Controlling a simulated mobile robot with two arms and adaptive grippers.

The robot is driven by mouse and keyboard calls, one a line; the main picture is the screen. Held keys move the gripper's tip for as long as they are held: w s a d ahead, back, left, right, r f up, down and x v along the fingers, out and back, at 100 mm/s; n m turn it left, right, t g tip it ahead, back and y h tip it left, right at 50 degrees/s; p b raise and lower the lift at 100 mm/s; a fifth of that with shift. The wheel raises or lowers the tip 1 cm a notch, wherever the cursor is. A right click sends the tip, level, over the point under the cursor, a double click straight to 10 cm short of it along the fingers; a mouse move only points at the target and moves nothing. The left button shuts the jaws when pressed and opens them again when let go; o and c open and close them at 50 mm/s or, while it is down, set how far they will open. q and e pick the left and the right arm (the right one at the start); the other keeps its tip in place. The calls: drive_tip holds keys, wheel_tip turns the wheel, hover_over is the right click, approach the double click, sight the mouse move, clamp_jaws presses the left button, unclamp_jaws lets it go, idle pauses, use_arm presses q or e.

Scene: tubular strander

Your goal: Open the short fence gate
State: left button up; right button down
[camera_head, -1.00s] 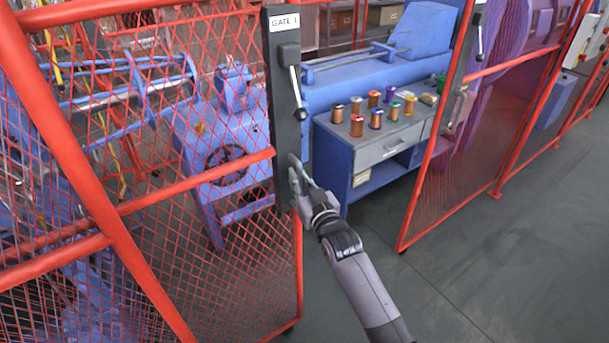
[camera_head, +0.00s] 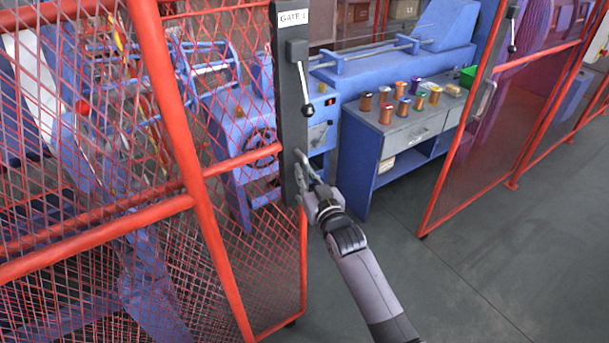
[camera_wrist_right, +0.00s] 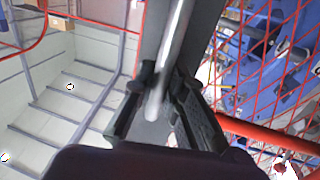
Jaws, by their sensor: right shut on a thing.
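The short gate (camera_head: 250,205) is a red mesh leaf with a dark upright post (camera_head: 291,110) labelled GATE 1. My right gripper (camera_head: 312,180) is at the lower post, shut on the gate's metal handle. The bar of that handle (camera_wrist_right: 177,50) runs between the fingers of the right gripper (camera_wrist_right: 160,88) in the right wrist view. The fingers partly hide the handle in the head view. The post stands apart from the fence panel to the right, with a gap between. My left gripper is not in view.
A red fence panel (camera_head: 500,120) with its own handle stands right of the gap. Beyond the gap is a blue workbench (camera_head: 405,135) with several coloured spools. Blue machinery is behind the mesh at left. Grey floor (camera_head: 480,270) is clear at lower right.

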drive_tip(key=c, duration=1.6)
unclamp_jaws()
drive_tip(key=v, duration=1.2)
